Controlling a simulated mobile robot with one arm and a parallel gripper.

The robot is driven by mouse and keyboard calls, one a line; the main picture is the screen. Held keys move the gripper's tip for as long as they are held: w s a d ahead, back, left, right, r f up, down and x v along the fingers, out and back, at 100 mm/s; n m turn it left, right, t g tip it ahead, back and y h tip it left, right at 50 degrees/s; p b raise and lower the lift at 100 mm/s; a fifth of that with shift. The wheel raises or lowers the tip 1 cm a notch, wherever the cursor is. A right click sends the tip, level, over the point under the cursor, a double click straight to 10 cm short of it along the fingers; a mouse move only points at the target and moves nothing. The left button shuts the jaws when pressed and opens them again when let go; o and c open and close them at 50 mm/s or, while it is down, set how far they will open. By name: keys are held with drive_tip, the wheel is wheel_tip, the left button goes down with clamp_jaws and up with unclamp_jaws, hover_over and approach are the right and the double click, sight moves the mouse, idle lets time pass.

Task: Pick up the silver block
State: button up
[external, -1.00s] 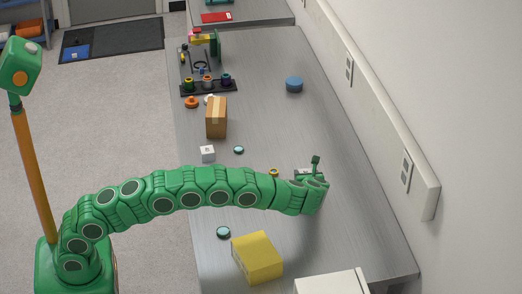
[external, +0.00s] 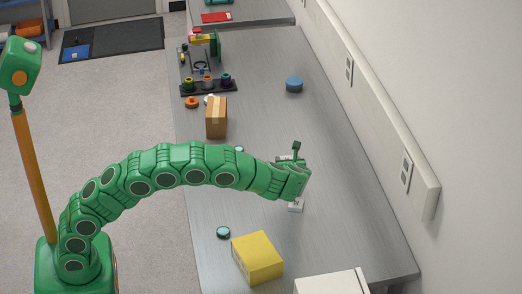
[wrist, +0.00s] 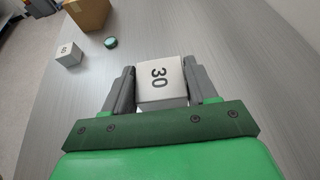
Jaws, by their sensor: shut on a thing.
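The silver block (wrist: 161,72) has the number 30 on its top face. It sits between the two grey fingers of my gripper (wrist: 159,88), which are shut on its sides. In the external view the block (external: 296,206) shows just below my gripper (external: 294,197), over the right part of the grey table. My gripper hides part of it there, and I cannot tell how far it is above the table.
A smaller numbered white cube (wrist: 69,53), a teal-topped disc (wrist: 111,42) and a cardboard box (external: 216,118) lie to the left in the wrist view. A yellow box (external: 257,257) and another disc (external: 223,232) are near the front. A wall rail (external: 375,110) runs along the right.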

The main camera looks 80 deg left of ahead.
drive_tip(key=s+d+r, duration=0.2)
drive_tip(key=s+r, duration=0.4)
drive_tip(key=r, duration=0.2)
drive_tip(key=w+r+m+t+h, duration=0.2)
drive_tip(key=w+m+t, duration=0.35)
drive_tip(key=w, duration=0.25)
drive_tip(key=shift+w+d+m+t+h, duration=2.9)
drive_tip(key=shift+d+m+t+h, duration=0.55)
drive_tip(key=shift+d+m+h, duration=2.25)
drive_tip(key=s+d+f+m+g+h, duration=0.1)
drive_tip(key=s+d+m+g+h, duration=0.45)
drive_tip(key=s, duration=0.45)
drive_tip(key=s+d+f+m+g+h, duration=0.1)
drive_tip(key=s+d+m+g+h, duration=0.25)
drive_tip(key=s+m+h, duration=0.6)
drive_tip(key=n+y, duration=0.2)
hover_over(304, 235)
drive_tip(key=shift+m+t, duration=0.25)
drive_tip(key=shift+t, duration=0.15)
drive_tip(key=shift+f, duration=7.4)
drive_tip(key=shift+w+f, duration=0.1)
drive_tip(key=shift+f, duration=1.45)
